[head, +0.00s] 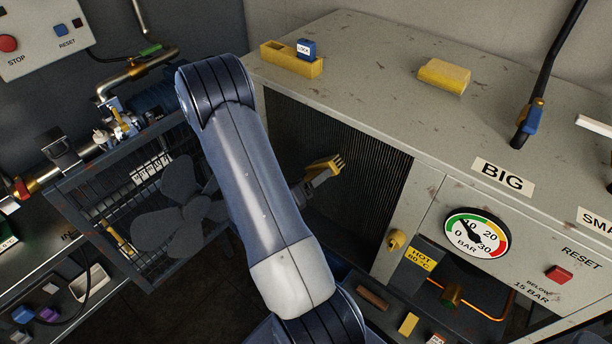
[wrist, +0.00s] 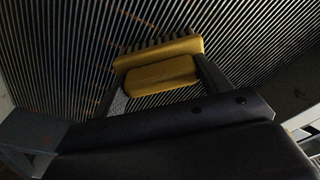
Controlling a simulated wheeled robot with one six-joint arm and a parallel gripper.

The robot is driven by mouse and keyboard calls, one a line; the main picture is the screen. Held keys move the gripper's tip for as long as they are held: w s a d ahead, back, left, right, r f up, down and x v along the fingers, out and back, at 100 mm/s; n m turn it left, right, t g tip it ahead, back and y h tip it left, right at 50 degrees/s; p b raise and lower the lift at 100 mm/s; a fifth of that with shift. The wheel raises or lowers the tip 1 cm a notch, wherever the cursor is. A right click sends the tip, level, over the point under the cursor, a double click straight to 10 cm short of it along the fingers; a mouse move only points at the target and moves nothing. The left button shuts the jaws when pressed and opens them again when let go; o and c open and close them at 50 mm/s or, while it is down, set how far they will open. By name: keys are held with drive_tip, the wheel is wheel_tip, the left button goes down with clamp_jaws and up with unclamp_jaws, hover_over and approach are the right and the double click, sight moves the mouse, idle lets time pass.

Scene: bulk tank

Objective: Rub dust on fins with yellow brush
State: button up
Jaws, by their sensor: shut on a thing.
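The yellow brush (head: 326,167) is held by my gripper (head: 318,178) in front of the dark fins (head: 370,180) on the side of the grey cabinet. In the wrist view the brush (wrist: 158,60) sits between the two fingers of my gripper (wrist: 155,78), with its dark bristles toward the fins (wrist: 60,45). I cannot tell whether the bristles touch the fins. A few faint brownish specks show on the fins at the left of the wrist view. My arm hides part of the fin panel's left side in the head view.
A yellow block (head: 444,76) and a yellow tray (head: 291,62) with a blue lock (head: 307,49) sit on the cabinet top. A caged fan (head: 180,205) stands left of my arm. A yellow knob (head: 397,239) and a pressure gauge (head: 476,234) are right of the fins.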

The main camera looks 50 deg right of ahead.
drive_tip(key=shift+s+r, duration=1)
drive_tip(key=shift+s, duration=2.8)
drive_tip(key=w+p, duration=0.2)
drive_tip(key=w, duration=1)
drive_tip(key=shift+w+a, duration=0.2)
drive_tip(key=shift+w, duration=0.05)
drive_tip(key=shift+f, duration=0.1)
drive_tip(key=a, duration=0.6)
drive_tip(key=shift+s, duration=0.25)
drive_tip(key=shift+s+a+p, duration=0.1)
drive_tip(key=shift+a+p, duration=0.2)
drive_tip(key=shift+a, duration=1.2)
